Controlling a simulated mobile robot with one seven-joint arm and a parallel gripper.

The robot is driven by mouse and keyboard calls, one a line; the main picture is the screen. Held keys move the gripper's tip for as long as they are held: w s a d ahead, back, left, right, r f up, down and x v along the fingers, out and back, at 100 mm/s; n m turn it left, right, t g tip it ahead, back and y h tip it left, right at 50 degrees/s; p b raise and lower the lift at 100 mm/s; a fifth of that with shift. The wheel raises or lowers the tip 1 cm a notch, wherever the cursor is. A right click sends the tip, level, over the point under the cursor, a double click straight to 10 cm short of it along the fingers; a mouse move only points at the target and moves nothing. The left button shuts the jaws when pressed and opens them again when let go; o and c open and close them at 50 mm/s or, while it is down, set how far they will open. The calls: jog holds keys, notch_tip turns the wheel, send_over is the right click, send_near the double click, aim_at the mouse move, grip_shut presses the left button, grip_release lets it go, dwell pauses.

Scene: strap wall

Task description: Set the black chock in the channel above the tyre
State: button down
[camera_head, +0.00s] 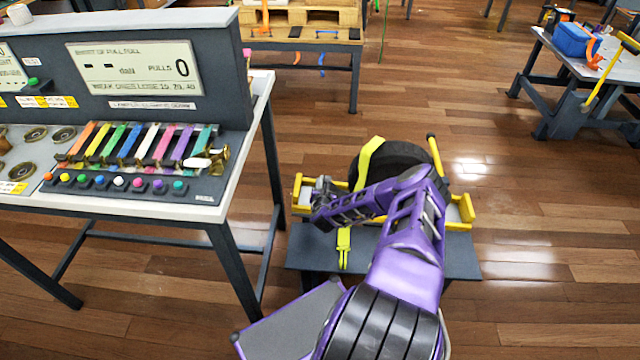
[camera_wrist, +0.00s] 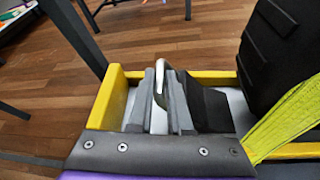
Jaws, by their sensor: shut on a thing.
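My gripper (camera_wrist: 161,112) points down into the left end of the yellow-edged channel (camera_wrist: 112,92). Its two grey fingers are shut on a pale, curved handle (camera_wrist: 160,82). The black chock (camera_wrist: 209,106) is a dark wedge just right of the fingers, between them and the tyre (camera_wrist: 272,58). The handle seems to belong to the chock, though the join is hidden. In the head view my gripper (camera_head: 324,200) is left of the dark tyre (camera_head: 408,158), and the chock cannot be made out there. I cannot tell whether the chock touches the channel floor or the tyre.
A yellow strap (camera_head: 366,160) runs over the tyre, and it shows right of the chock in the wrist view (camera_wrist: 285,122). A table with a display panel (camera_head: 140,68) and coloured bars stands left. A bench with a blue box (camera_head: 573,38) is at upper right. Wooden floor lies open between.

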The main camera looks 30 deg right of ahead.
jog(key=shift+s, duration=0.1)
jog(key=c, duration=0.8)
grip_release()
jog(key=shift+o, duration=0.2)
jog(key=p+v, duration=0.4)
jog(key=v, duration=1.3)
jog(key=shift+s+a, duration=0.1)
